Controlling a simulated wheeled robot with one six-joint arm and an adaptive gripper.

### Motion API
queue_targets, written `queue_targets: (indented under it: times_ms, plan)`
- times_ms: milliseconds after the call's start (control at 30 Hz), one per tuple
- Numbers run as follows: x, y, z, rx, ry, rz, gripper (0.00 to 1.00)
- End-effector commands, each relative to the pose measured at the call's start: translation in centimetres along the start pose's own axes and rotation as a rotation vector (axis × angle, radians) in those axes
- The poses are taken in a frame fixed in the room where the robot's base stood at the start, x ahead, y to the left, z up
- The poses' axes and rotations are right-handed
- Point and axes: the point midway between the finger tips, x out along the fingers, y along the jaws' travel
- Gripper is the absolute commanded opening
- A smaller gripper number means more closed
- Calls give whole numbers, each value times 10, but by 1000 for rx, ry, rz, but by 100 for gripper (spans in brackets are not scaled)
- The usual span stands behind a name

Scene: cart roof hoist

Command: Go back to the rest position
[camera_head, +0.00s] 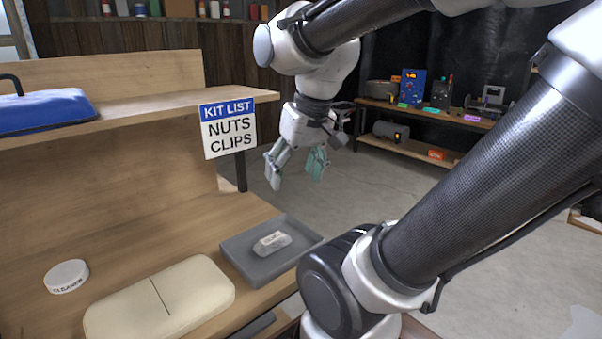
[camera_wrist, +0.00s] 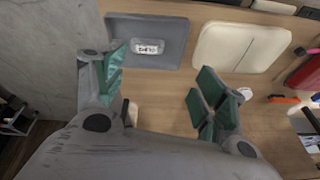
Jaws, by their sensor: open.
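My gripper (camera_head: 297,170) is open and empty in the head view. It hangs in the air beyond the grey tray, just right of the kit list sign. The wrist view shows its two green-padded fingers (camera_wrist: 160,95) spread wide, with bare wood and floor below them. The grey tray (camera_head: 240,265) lies on the lower wooden bench top, with a small clear labelled container (camera_head: 271,243) in it. The tray (camera_wrist: 174,26) and the container (camera_wrist: 149,47) also show in the wrist view, past the fingertips. Nothing is between the fingers.
A cream case (camera_head: 190,288) and a white cleaner tin (camera_head: 66,276) lie on the bench (camera_head: 150,235). The upper shelf (camera_head: 165,102) carries a blue case (camera_head: 45,110) and the kit list sign (camera_head: 229,128). A far shelf (camera_head: 440,115) holds several items. The floor between is open.

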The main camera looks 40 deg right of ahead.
Motion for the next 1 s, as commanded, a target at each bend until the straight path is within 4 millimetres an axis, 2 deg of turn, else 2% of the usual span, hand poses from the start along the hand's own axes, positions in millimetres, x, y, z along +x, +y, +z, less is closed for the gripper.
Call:
queue_targets:
  times_ms: [100, 200, 833, 867, 1000]
  plan:
    - [-9, 1, 14, -129, 49, 9, 71]
    - [-11, 2, 19, -179, 64, 16, 71]
    - [-12, 2, 19, -186, 66, 16, 71]
    - [-12, 2, 19, -185, 66, 16, 70]
    - [-12, 2, 19, -185, 66, 16, 44]
